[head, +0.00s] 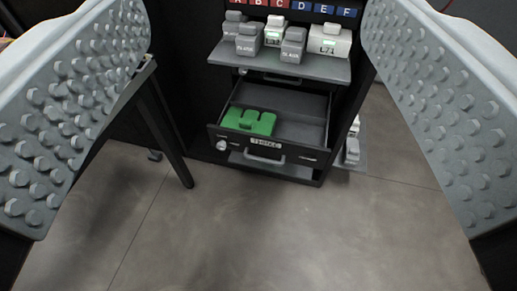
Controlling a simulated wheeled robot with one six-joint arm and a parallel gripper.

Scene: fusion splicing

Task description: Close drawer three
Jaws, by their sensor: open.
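Drawer three (267,142) is a dark drawer in a black cabinet (190,100). It is pulled out, and its front carries a label reading "THREE" and a light handle (263,158). A green block-like object (249,121) lies inside it at the left; the right of the drawer looks empty. My gripper (258,110) is open, with its two grey studded fingers wide apart at the left and right of the view. The drawer shows between the fingers, farther off, and nothing is held.
A grey shelf (280,65) above the drawer holds several grey and white devices. Coloured lettered labels (300,6) line the top. A dark table leg (168,138) stands left of the cabinet. White items (353,147) sit low at the right. The floor (250,235) in front is clear.

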